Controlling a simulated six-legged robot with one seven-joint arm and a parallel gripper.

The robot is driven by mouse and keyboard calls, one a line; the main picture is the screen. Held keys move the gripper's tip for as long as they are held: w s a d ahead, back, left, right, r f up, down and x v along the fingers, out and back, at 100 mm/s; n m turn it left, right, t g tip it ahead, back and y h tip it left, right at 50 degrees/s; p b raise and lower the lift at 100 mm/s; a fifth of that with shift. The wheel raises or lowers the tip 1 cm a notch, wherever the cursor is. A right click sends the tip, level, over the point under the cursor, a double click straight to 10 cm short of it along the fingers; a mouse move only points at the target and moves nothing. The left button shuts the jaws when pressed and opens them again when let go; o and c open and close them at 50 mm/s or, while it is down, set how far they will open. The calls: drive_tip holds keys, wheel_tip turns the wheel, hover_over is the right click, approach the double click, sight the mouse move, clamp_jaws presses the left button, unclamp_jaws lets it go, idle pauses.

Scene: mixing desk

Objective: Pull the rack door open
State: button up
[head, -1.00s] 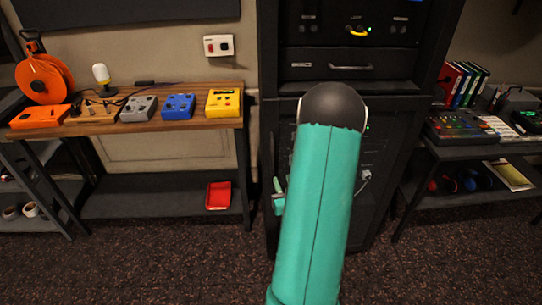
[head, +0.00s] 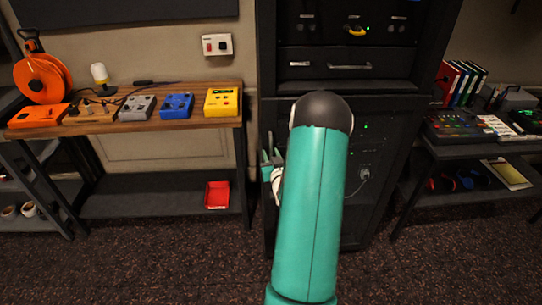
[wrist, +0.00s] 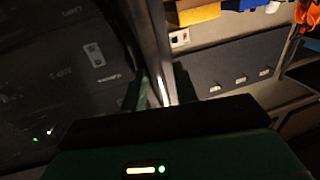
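The black equipment rack (head: 281,78) stands in the middle of the head view. My arm covers much of its lower front, so most of the door there is hidden. My gripper (head: 271,158) is at the rack's lower left side, its two green fingertips upright and apart. In the wrist view the fingers (wrist: 162,92) stand on either side of a pale metallic upright strip (wrist: 156,50) beside the dark labelled rack front (wrist: 65,65). I cannot tell whether this strip is a handle or the door's edge, nor whether the fingers touch it.
A wooden bench (head: 140,121) with coloured pedals and an orange cable reel (head: 42,77) is on the left. A red tray (head: 217,195) lies on its lower shelf. A dark side table (head: 470,150) with a mixer stands right. The carpet (head: 150,270) in front is clear.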

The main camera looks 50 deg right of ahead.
drive_tip(key=shift+c, duration=0.2)
clamp_jaws()
